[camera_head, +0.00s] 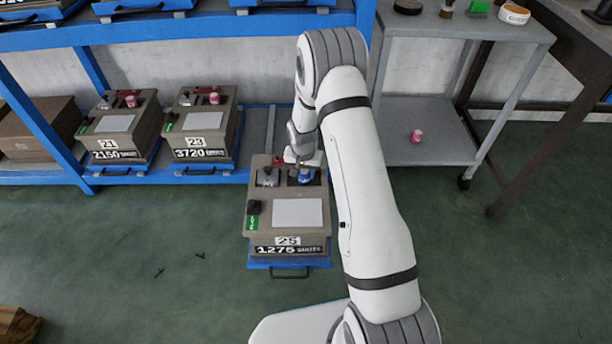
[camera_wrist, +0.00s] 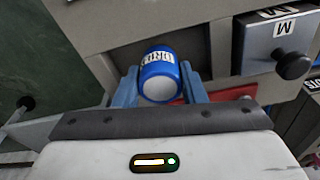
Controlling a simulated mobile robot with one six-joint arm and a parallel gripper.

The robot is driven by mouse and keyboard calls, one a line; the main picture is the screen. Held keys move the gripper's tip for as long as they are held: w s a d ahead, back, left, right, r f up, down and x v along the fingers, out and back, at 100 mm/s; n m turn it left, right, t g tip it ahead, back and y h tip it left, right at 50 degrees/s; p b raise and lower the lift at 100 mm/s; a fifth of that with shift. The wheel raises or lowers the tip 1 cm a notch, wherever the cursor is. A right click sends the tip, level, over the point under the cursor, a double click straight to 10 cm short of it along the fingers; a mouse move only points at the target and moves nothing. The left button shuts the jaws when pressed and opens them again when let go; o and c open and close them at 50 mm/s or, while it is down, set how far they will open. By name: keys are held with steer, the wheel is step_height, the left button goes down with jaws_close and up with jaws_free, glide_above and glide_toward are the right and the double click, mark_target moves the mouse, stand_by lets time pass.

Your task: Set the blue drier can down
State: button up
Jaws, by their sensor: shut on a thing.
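The blue drier can (camera_wrist: 158,75) has a white label band and a pale round end. In the wrist view it sits between the two blue fingers of my gripper (camera_wrist: 160,88), which is shut on it. In the head view the blue can (camera_head: 305,175) is at the top right of the grey-brown box marked 25 (camera_head: 288,240), under my gripper (camera_head: 303,160). I cannot tell whether the can touches the box.
The box rests on a blue pulled-out tray (camera_head: 290,262). Boxes marked 21 (camera_head: 115,145) and 23 (camera_head: 203,145), with pink-red cans on top, stand on the blue shelf at left. A pink can (camera_head: 416,136) stands on the grey trolley's lower shelf (camera_head: 440,120). The green floor in front is mostly clear.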

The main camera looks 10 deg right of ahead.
steer(key=shift+f, duration=0.35)
steer(key=o, duration=0.5)
steer(key=shift+f, duration=0.1)
steer(key=o, duration=0.5)
